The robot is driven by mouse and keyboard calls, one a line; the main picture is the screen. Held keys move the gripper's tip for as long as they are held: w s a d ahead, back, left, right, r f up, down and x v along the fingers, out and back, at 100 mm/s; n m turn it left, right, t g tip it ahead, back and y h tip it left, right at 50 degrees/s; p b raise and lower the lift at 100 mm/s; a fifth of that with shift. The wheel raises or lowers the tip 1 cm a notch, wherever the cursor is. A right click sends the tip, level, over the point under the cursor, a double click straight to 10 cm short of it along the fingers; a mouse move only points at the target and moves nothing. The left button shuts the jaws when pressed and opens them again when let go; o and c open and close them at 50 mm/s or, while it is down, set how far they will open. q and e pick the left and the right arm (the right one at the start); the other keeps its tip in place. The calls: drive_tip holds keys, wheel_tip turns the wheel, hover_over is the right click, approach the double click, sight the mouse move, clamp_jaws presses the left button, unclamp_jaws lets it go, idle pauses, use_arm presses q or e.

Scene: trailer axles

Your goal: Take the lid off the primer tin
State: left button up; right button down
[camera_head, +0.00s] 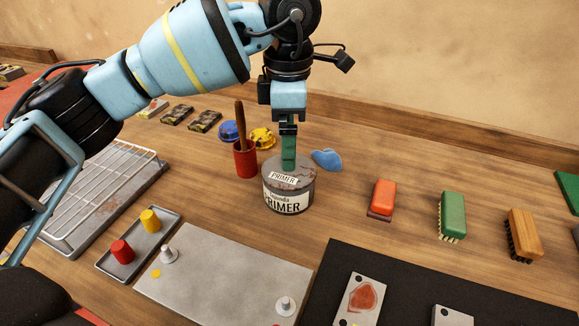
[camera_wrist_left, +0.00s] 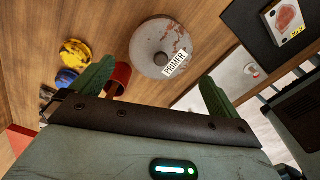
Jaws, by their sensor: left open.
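The primer tin (camera_head: 288,201) stands upright on the wooden bench, with a cream label on its side. Its grey, rust-stained lid (camera_head: 303,172) is on it and carries a small PRIMER label. In the left wrist view the lid (camera_wrist_left: 150,38) shows round from above, with a small knob (camera_wrist_left: 161,59) in the middle. My left gripper (camera_head: 288,165) points down over the tin, its green fingers appearing one behind the other. In the left wrist view my left gripper (camera_wrist_left: 157,72) is open, its fingers apart with nothing between them. Whether they touch the lid cannot be told. My right gripper is not in view.
A red cup (camera_head: 245,160) with a wooden handle stands close left of the tin, with blue (camera_head: 229,130) and yellow (camera_head: 263,138) items behind. A blue flat piece (camera_head: 327,159) lies right. Brushes (camera_head: 452,214) stand farther right; a grey plate (camera_head: 225,280) lies in front.

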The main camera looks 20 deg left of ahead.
use_arm(q)
drive_tip(key=shift+f, duration=2.7)
drive_tip(key=shift+d, duration=0.1)
drive_tip(key=c, duration=0.7)
